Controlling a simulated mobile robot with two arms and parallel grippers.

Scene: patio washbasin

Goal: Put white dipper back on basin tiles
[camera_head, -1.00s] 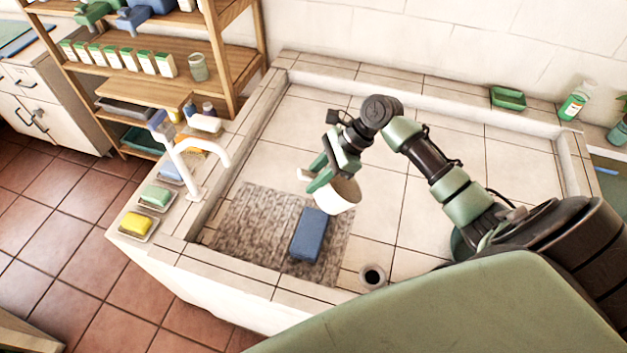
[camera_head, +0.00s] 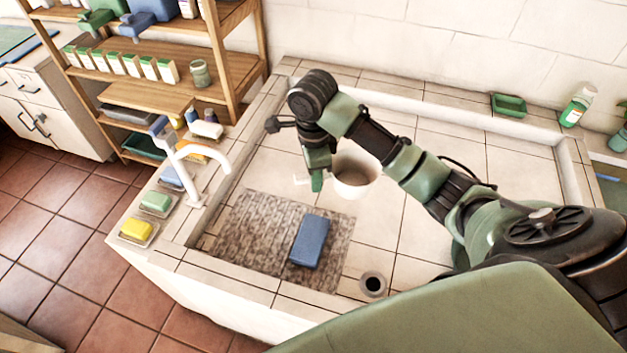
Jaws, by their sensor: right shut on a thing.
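The white dipper (camera_head: 355,177) is a round cup, upright with its mouth up, over the tiled basin floor (camera_head: 420,212). My right gripper (camera_head: 314,182) is at the dipper's left side and is shut on it, at the handle side. The fingers hide part of the handle. I cannot tell exactly how high the cup hangs above the tiles. My left gripper does not show.
A grey-brown mat (camera_head: 255,243) with a blue block (camera_head: 310,242) lies in the basin's left part. A white faucet (camera_head: 190,165) stands on the left rim beside soap dishes. A drain hole (camera_head: 373,284) is at the front. The basin's right-hand floor is free.

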